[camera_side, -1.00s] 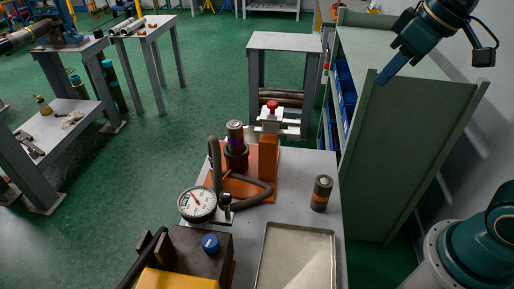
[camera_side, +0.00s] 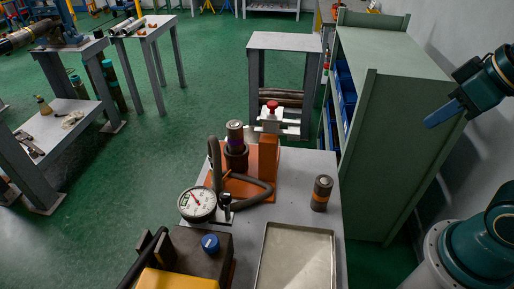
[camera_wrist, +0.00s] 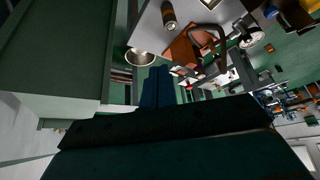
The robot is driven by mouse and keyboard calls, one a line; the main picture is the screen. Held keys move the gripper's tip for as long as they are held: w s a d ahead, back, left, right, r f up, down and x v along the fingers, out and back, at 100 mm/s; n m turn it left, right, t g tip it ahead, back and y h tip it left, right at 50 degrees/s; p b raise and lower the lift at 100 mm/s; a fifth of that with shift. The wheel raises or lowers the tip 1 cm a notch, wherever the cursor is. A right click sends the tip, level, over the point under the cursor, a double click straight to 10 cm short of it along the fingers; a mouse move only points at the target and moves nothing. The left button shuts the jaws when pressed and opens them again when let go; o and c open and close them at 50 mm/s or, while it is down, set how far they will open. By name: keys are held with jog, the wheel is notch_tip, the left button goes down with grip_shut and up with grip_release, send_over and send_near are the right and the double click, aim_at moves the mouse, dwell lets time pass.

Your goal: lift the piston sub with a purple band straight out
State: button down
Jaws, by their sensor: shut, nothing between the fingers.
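The piston sub with a purple band (camera_side: 235,135) stands upright in a dark socket (camera_side: 236,158) on an orange base plate (camera_side: 263,190). The sub has a grey metal top, and its lower part is hidden in the socket. My gripper (camera_side: 428,124) is at the upper right, in front of the green cabinet's side, well away from the sub and higher. Its blue fingers are shut and empty. They also show in the wrist view (camera_wrist: 158,72), with the orange fixture beyond them.
A second cylinder with an orange band (camera_side: 320,193) stands on the bench right of the fixture. A dial gauge (camera_side: 197,204), a grey hose (camera_side: 262,196) and a red-knobbed clamp post (camera_side: 270,113) surround the socket. An empty tray (camera_side: 333,262) lies in front. The green cabinet (camera_side: 395,150) rises at right.

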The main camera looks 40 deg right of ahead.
jog(key=c, duration=2.1)
grip_release()
